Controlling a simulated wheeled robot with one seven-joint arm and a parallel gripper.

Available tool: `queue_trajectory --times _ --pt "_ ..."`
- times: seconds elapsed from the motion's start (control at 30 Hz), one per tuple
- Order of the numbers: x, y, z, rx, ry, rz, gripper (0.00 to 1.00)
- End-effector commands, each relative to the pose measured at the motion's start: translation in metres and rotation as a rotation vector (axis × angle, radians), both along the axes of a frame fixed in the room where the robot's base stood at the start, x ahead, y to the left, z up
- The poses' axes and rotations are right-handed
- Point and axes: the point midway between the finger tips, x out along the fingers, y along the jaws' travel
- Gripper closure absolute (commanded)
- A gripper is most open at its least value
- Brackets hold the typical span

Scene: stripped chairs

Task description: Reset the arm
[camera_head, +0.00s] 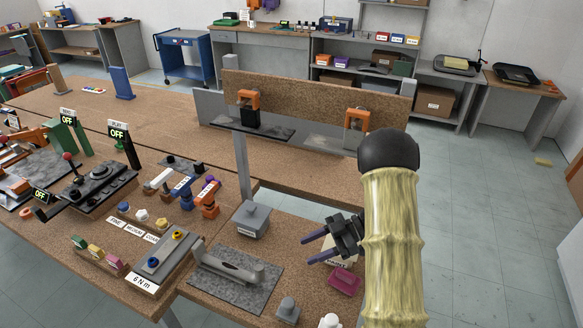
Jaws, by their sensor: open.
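My gripper (308,248) is at the right of the near bench, pointing left. Its two purple fingers are apart, with nothing seen between them. My arm, in a pale yellow sleeve with a black rounded top, rises at the right of the view. It hides part of the bench's right side and the floor behind. A magenta block (345,281) lies just below and right of the gripper in the picture. A grey lidded block (253,219) stands to its left. I cannot tell how high the gripper is above the bench.
A grey mat (217,284) with a grey handle-like part lies left of the gripper. Grey and white knobs stand at the bench's front edge. A brown upright panel (315,95) with orange clamps stands behind. Switches and OFF displays crowd the left. Open floor (480,220) lies to the right.

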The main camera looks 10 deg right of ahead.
Motion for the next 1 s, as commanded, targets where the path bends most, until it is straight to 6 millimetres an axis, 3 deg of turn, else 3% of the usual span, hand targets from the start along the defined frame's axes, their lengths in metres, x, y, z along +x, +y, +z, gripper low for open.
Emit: queue_trajectory --times 0.27,0.5,0.7,0.87,1.0 --pt "0.019 0.007 0.006 -0.045 -0.067 -0.092 0.51" --pt "0.072 0.011 0.03 -0.189 -0.211 -0.401 0.51" --pt "0.101 -0.007 0.057 -0.338 -0.253 -0.728 0.51" --pt "0.097 -0.029 0.076 -0.454 -0.199 -0.983 0.51" --pt "0.074 -0.046 0.085 -0.549 -0.086 -1.181 0.51"
